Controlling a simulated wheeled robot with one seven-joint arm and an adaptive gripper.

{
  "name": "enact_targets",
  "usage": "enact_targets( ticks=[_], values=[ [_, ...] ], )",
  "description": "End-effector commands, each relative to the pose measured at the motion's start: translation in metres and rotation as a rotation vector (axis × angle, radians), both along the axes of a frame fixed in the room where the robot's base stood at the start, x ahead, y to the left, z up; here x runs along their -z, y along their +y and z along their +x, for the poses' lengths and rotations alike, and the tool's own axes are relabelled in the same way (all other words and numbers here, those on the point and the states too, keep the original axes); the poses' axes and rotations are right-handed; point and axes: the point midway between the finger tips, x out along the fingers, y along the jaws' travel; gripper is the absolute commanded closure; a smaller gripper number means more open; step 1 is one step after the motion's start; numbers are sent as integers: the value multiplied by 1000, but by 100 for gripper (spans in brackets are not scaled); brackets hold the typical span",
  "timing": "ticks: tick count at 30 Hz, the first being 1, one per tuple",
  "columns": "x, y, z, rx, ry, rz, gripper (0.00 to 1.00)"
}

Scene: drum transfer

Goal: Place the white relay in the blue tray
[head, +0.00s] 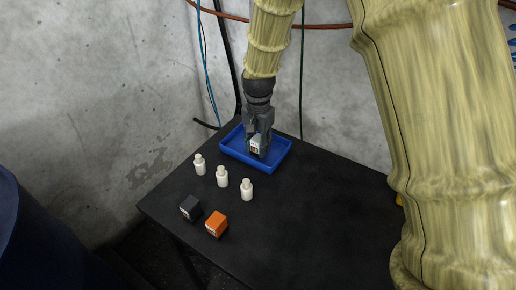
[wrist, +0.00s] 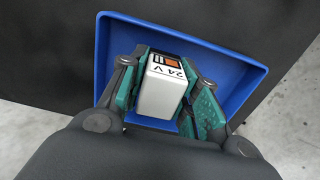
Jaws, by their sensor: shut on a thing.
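The white relay (wrist: 160,92), a small box marked "24 V" with an orange and black patch, is between the fingers of my gripper (wrist: 163,98). My gripper (head: 257,142) is shut on it. In the head view the relay (head: 254,149) shows only partly between the fingers. The blue tray (head: 282,157) stands at the back of the black table, and my gripper and the relay are over its inside. The tray's rim (wrist: 215,53) surrounds them in the wrist view. I cannot tell whether the relay touches the tray floor.
Several small things stand in front of the tray: white bottles (head: 221,177), a dark cube (head: 190,208) and an orange cube (head: 216,224). The black table (head: 310,220) is clear on the right. A concrete wall (head: 120,90) and hanging cables are behind.

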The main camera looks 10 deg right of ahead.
Motion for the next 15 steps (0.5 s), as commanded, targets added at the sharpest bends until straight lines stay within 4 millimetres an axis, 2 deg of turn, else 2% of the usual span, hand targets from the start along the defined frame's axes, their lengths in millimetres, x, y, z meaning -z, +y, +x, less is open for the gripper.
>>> enact_targets(
  ticks=[6,14,15],
  values=[
    [21,0,-1,0,-2,1,93],
    [24,0,1,1,-1,0,93],
    [24,0,1,1,-1,0,63]
  ],
)
